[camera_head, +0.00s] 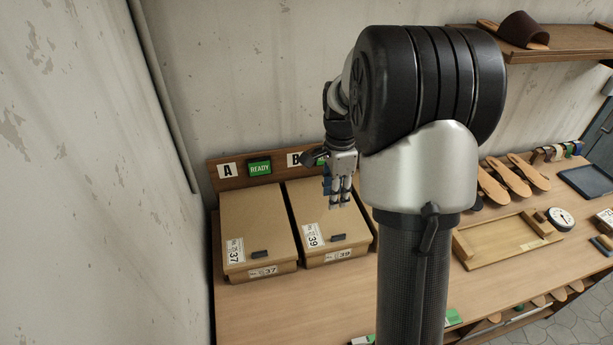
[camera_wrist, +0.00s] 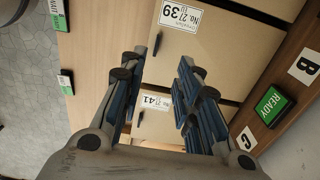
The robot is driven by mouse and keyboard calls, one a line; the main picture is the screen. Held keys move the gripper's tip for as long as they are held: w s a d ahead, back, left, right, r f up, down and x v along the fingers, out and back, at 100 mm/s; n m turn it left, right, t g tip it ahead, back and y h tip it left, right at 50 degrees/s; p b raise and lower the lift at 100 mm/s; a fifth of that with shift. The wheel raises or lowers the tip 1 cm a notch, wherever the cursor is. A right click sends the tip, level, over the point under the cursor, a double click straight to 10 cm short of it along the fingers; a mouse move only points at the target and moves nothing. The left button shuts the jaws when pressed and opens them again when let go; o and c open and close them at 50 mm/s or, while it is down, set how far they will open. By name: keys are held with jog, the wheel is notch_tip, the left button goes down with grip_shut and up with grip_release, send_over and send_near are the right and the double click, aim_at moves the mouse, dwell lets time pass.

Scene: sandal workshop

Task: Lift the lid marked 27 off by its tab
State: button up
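Cardboard boxes with lids stand in a row. The left one, marked 37 (camera_head: 258,215), and the one marked 39 (camera_head: 322,210) each have a dark tab, (camera_head: 259,254) and (camera_head: 338,237). The 39 box also shows in the wrist view (camera_wrist: 215,50), with small print that seems to read "No. 27". A box marked 41 (camera_wrist: 160,128) shows between my fingers, its tab (camera_wrist: 140,118) near the left finger. No lid has 27 as its large number. My gripper (camera_head: 340,196) is open and empty, pointing down above the boxes; in the wrist view (camera_wrist: 160,85) its fingers are apart.
A READY sign (camera_head: 260,168) stands by plate A (camera_head: 227,170); another READY sign (camera_wrist: 270,103) is between plates B (camera_wrist: 305,66) and C (camera_wrist: 246,139). Sandal soles (camera_head: 505,178), a wooden frame (camera_head: 505,240) and a dial (camera_head: 561,218) lie right. The bench front left (camera_head: 290,305) is clear.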

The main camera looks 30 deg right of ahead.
aim_at(332, 237)
jog(key=f+b, duration=0.2)
jog(key=f, duration=1.5)
jog(key=shift+s+f, duration=0.2)
jog(key=shift+c, duration=0.6)
grip_shut()
jog(key=shift+d+r, duration=0.1)
jog(key=shift+r, duration=0.05)
